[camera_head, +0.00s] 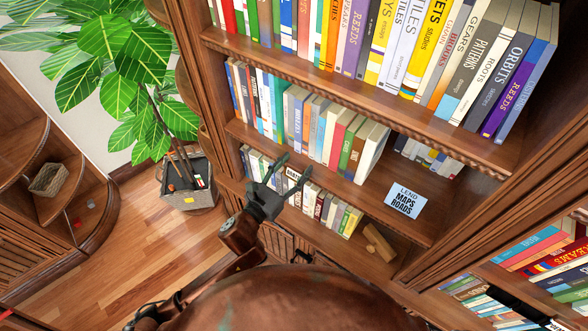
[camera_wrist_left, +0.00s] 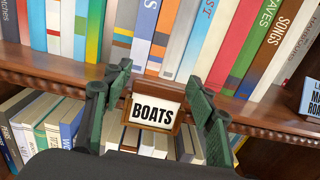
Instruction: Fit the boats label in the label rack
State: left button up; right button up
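The boats label (camera_wrist_left: 152,112), a white card with black BOATS lettering, sits inside a brown wooden frame, the label rack (camera_wrist_left: 127,108), at the shelf's front edge. It looks slightly tilted in the left wrist view. My left gripper (camera_wrist_left: 158,76) is open, with one dark green finger on each side of the frame; whether either finger touches it I cannot tell. In the head view my left gripper (camera_head: 297,160) reaches up to the same shelf edge, and the label (camera_head: 293,173) shows only partly between its fingers. My right gripper is not in view.
Rows of books fill the shelves (camera_head: 310,120) above and behind the gripper. A blue LEND MAPS ROADS card (camera_head: 405,200) stands to the right. A wooden piece (camera_head: 378,243) lies on the lower shelf. A grey planter (camera_head: 187,183) stands left on the floor.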

pick_arm(q)
jog(key=c, duration=0.7)
jog(key=shift+r, duration=0.1)
